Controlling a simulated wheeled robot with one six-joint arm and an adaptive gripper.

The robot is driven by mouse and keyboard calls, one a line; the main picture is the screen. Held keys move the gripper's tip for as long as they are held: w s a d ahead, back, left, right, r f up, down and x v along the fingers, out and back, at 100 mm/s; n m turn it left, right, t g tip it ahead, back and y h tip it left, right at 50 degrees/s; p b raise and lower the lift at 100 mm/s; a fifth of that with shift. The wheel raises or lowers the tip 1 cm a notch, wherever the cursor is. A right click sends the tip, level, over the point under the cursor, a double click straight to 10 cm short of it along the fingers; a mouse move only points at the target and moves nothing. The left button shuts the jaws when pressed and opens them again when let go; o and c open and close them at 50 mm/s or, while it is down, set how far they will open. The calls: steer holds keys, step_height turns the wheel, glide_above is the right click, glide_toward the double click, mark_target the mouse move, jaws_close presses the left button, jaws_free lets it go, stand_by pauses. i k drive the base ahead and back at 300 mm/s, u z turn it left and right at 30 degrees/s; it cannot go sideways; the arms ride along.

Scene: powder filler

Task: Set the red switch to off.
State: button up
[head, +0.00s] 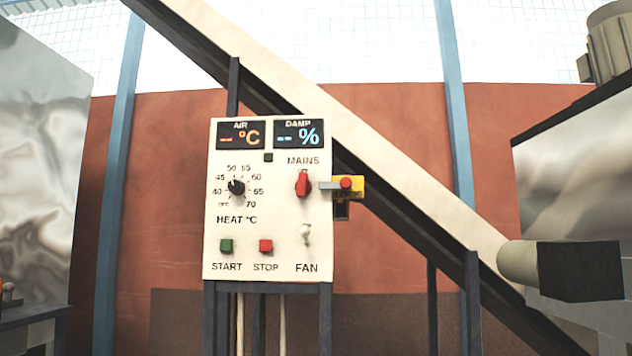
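The red switch (302,184) is a rotary handle under the word MAINS, on the upright white control panel (265,200). Its handle stands about vertical, and its top covers part of a small label above it, so I cannot read that mark. The AIR display (241,136) and the DAMP display (298,134) show dashes with their units. My gripper is not in view, and nothing touches the switch.
A yellow box (358,187) with a red button and a grey lever sits close at the panel's right. The panel also has a black heat dial (237,187), green START (226,246), red STOP (265,246) and a FAN toggle (306,233). A diagonal beam (400,165) runs behind.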

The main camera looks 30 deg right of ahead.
mark_target(303, 187)
steer(key=u, duration=0.65)
steer(key=i, duration=1.2)
steer(key=z, duration=0.65)
steer(key=i, duration=0.55)
steer(key=z, duration=0.6)
